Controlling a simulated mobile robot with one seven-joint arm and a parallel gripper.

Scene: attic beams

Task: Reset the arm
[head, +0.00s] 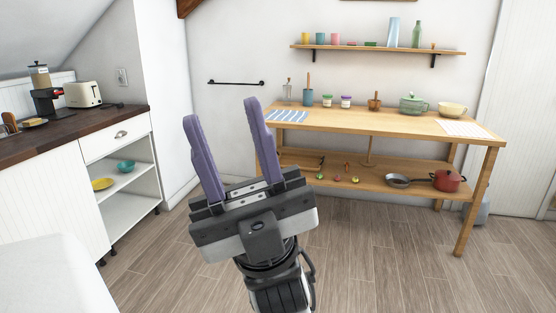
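My gripper (222,146) is raised in the middle of the head view, with its two purple fingers pointing up and spread apart. Nothing is between the fingers, so it is open and empty. My arm comes up from the bottom edge of the view below it. The gripper hides part of the wooden table's left end and some of the floor. It appears to be held in free space, apart from the furniture.
A wooden table (385,123) with a lower shelf stands at the back right, bearing dishes and jars. A wall shelf (378,49) hangs above it. A counter (60,137) with a toaster (83,94) is at left. A white surface (45,280) fills the lower left. Floor (390,265) at right is clear.

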